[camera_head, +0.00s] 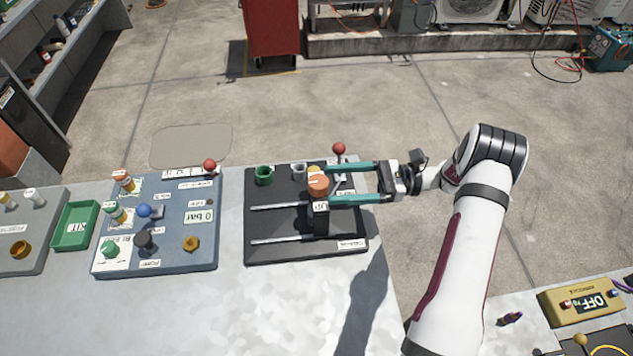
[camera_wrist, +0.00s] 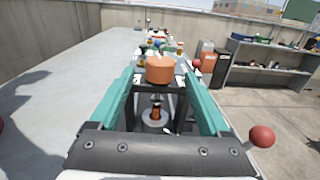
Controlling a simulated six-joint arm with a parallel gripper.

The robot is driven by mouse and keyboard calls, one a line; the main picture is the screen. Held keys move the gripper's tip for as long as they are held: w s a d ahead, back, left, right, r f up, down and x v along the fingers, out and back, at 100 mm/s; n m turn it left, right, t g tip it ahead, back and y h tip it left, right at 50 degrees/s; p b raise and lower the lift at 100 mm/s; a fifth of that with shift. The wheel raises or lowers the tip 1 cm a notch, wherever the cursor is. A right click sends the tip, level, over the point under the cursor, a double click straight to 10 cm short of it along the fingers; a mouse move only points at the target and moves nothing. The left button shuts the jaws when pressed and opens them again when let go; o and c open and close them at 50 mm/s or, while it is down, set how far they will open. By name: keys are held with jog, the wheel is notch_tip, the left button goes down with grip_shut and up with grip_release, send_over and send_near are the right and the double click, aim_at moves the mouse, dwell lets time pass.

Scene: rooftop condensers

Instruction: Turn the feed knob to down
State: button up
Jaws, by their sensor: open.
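An orange round knob (camera_head: 318,185) with a pale mark on its top sits on a black block (camera_head: 320,218) on the dark panel (camera_head: 280,222). The block's front label seems to read "UP"; I cannot read the word "feed" anywhere. My gripper (camera_head: 327,187) reaches in from the right with its two teal fingers spread apart. The fingertips are level with the knob's near side, one on each side of it. In the wrist view the knob (camera_wrist: 160,69) shows between the fingertips, with no clear contact.
The dark panel also carries a green cup (camera_head: 264,175), a red-ball lever (camera_head: 339,149) and two slotted rails left of the block. A blue-grey panel (camera_head: 170,250) with several knobs stands to the left, beside a green tray (camera_head: 61,226). The front worktop is clear.

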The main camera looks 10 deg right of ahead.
aim_at(317, 185)
jog(key=a, duration=0.5)
jog(key=shift+w, duration=0.15)
grip_shut()
